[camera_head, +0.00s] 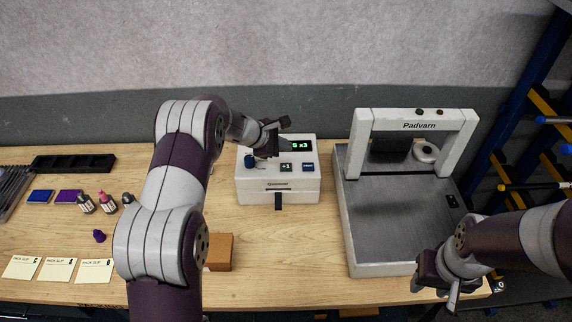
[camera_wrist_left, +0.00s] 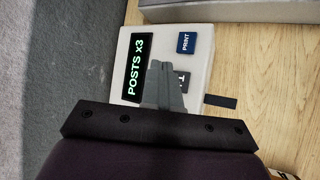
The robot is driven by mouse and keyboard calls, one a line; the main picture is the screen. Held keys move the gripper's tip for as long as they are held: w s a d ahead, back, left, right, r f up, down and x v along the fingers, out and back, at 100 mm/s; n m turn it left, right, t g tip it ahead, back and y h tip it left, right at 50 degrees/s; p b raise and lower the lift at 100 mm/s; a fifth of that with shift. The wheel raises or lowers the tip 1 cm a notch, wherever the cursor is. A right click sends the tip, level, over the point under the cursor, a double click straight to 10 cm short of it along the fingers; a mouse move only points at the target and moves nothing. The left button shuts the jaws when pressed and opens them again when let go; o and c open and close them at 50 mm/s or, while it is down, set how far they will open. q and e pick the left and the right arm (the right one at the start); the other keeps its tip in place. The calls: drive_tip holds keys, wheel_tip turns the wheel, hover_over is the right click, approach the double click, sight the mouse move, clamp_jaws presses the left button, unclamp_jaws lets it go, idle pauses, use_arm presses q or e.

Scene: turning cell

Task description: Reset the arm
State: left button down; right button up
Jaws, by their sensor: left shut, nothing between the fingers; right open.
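My left gripper (camera_head: 284,143) is over the white label printer (camera_head: 279,188) at the middle of the table. Its grey fingers are shut and empty in the left wrist view (camera_wrist_left: 164,88), above the printer's top by the +1 button (camera_head: 286,167), which they partly cover there. I cannot tell whether they touch it. The printer's display (camera_wrist_left: 137,67) reads "POSTS x3" in green. The blue PRINT button (camera_head: 308,167) is to the right of +1. My right gripper (camera_head: 434,290) is open at the front right, by the front edge of the grey-bedded Padvarn machine (camera_head: 390,222).
A dark knob (camera_head: 250,162) is on the printer's left, and a black tongue (camera_head: 278,201) sticks out of its front. An orange-brown box (camera_head: 220,252) is beside my left arm. Pack slips (camera_head: 58,269), small bottles (camera_head: 105,201) and a black tray (camera_head: 73,164) are on the left.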

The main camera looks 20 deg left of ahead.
idle(0.6)
use_arm(q)
drive_tip(key=s+f+m+g+y+b, duration=0.1)
drive_tip(key=s+m+g+y+b, duration=0.1)
drive_tip(key=s+m, duration=0.7)
drive_tip(key=s+f+m+g+y+b, duration=0.2)
drive_tip(key=s+m+b, duration=0.4)
drive_tip(key=s, duration=1.9)
drive_tip(key=m+g+y, duration=0.1)
drive_tip(key=m, duration=0.3)
drive_tip(key=shift+d+m+g+y, duration=0.3)
drive_tip(key=shift+d+g, duration=0.1)
drive_tip(key=shift+s, duration=0.15)
